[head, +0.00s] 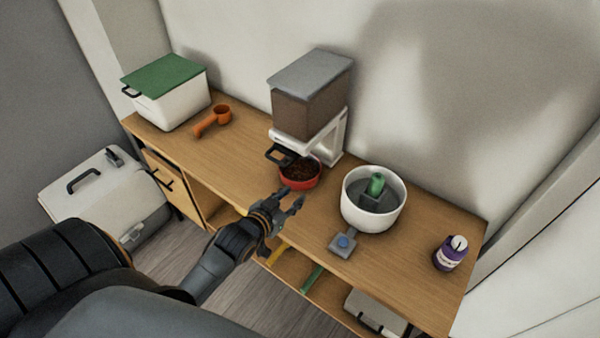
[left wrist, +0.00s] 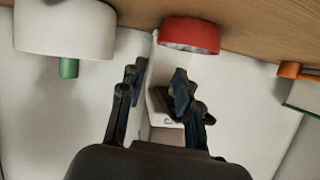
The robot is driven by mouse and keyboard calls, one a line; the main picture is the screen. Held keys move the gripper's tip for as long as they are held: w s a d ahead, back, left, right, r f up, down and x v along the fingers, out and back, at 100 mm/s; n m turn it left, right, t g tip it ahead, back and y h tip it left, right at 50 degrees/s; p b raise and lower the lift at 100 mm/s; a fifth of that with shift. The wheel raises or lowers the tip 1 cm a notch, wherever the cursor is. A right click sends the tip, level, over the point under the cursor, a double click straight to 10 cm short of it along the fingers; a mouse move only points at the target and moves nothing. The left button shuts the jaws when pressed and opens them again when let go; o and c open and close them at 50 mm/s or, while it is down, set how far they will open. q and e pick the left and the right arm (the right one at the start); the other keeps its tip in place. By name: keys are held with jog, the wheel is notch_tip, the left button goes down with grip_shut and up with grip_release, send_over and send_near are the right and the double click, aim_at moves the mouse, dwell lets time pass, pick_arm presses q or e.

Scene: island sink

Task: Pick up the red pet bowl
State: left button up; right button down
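The red pet bowl (head: 300,183) stands on the wooden bench under the food dispenser (head: 307,105), with brown kibble in it. In the left wrist view the bowl (left wrist: 190,36) shows at the top, beyond the fingertips. My left gripper (head: 289,199) is just in front of the bowl, on the near side, with its fingers spread and nothing between them. The spread fingers also show in the left wrist view (left wrist: 160,70), apart from the bowl. My right gripper is not in view.
A white round fountain (head: 372,222) with a green spout stands right of the bowl, a small grey item (head: 344,243) before it. A purple bottle (head: 451,254) is farther right. An orange scoop (head: 213,121) and a green-lidded bin (head: 168,101) are left.

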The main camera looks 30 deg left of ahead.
pick_arm(q)
send_near(313, 177)
jog(key=w, duration=0.2)
jog(key=w+d, duration=0.1)
jog(key=w, duration=0.3)
jog(key=shift+d+r, duration=0.2)
jog(key=shift+d, duration=0.2)
jog(key=shift+s, duration=0.1)
grip_shut()
